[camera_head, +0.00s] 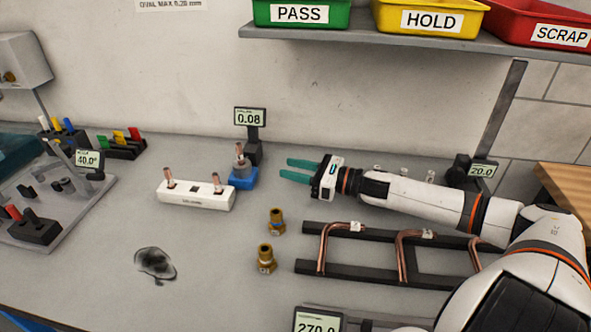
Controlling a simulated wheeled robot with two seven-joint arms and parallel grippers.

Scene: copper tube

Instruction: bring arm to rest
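My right arm (420,193) comes in from the lower right and reaches left above the bench. Its gripper (287,169) has two green fingers that point left with a gap between them. It is open, and nothing shows between the fingers. The fingertips are a little right of a blue gauge base (243,180) with a short copper piece (239,150) standing on it. From this view I cannot tell how high the gripper is above the bench. My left gripper is not in view.
Bent copper tubes (324,245) lie on a dark rack (365,280) below my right arm. Two brass fittings (276,221) and a white block (197,195) stand left of it. A shelf (410,38) holds PASS, HOLD and SCRAP bins. The front-left bench (190,295) is mostly clear.

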